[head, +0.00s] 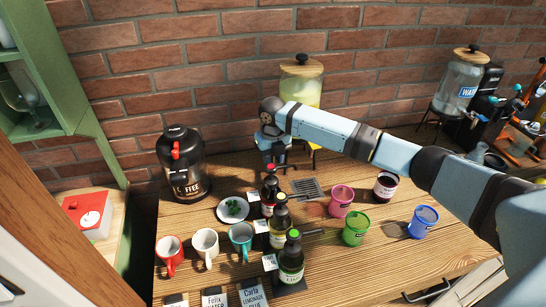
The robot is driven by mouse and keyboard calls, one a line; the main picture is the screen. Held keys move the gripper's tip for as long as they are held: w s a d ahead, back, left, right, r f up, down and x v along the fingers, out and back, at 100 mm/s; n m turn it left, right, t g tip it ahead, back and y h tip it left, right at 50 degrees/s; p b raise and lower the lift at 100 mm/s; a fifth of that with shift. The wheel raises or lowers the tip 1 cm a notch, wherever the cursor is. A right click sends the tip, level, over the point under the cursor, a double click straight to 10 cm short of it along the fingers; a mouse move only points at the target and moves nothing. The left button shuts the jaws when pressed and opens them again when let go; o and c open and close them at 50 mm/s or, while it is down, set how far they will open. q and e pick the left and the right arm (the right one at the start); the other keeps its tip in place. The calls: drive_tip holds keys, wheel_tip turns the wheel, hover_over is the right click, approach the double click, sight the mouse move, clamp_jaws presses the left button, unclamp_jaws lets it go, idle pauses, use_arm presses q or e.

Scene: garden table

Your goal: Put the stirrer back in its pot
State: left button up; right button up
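My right arm reaches in from the right, across the table, and its gripper (274,160) hangs at the far middle, in front of the yellow drink dispenser (300,86). Its fingers are small and partly lost among the bottle tops and a stand, so I cannot tell whether they are open or hold anything. I cannot pick out a stirrer for certain. A thin dark piece (310,232) shows beside the bottles. Small pots stand to the right: pink (341,201), green (356,229) and blue (424,222). I cannot tell which is the stirrer's pot. My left gripper is out of view.
A coffee dispenser (182,168) stands at the back left. A red mug (169,254), white mug (205,246) and teal mug (241,240) stand near the front left. A green-labelled bottle (291,262) and others stand mid-table. A dark jar (386,187) stands behind the pots.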

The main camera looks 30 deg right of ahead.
drive_tip(key=shift+o, duration=0.3)
drive_tip(key=shift+r, duration=0.15)
wheel_tip(320, 180, up, 12)
drive_tip(key=shift+r+b, duration=0.1)
drive_tip(key=shift+b, duration=0.7)
